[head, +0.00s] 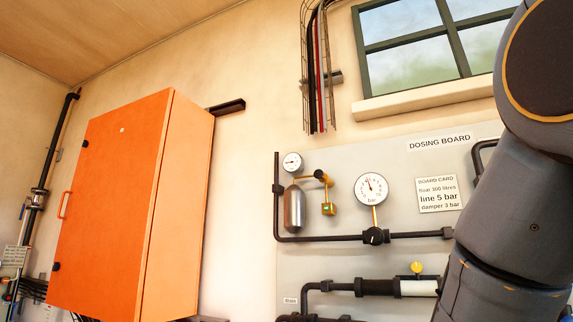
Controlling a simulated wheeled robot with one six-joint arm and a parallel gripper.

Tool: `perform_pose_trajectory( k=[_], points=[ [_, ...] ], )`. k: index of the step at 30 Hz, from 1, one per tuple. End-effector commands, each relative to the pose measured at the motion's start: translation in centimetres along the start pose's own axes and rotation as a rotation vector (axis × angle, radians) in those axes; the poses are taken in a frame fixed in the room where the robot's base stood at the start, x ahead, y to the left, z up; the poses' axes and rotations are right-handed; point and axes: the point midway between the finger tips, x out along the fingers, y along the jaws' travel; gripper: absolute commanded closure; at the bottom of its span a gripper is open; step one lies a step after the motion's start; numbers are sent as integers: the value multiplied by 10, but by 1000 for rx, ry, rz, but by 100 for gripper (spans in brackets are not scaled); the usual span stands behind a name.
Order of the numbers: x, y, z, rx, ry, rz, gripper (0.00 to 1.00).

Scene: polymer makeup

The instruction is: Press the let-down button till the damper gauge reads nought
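A small round gauge (292,163) is on the dosing board, just above a silver damper bottle (294,209). Its dark needle seems to point left, but the dial is too small to read. A thin yellow line runs right from below this gauge to a dark fitting with a yellow end. Below that fitting hangs a small yellow box with a green face (328,209), which looks like the let-down button. Nothing touches it in this view. My gripper is out of view; only thick grey links of my arm show at the right.
A larger bar gauge (371,188) sits above a black valve knob (375,236) on a dark pipe. A board card (438,194) reads line 5 bar, damper 3 bar. An orange cabinet (112,205) juts out at left. My arm hides the board's right side.

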Motion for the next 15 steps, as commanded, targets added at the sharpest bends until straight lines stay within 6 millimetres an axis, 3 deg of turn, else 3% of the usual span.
perform_pose_trajectory(
  k=[7,15],
  points=[
    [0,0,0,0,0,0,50],
    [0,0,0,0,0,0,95]
  ],
)
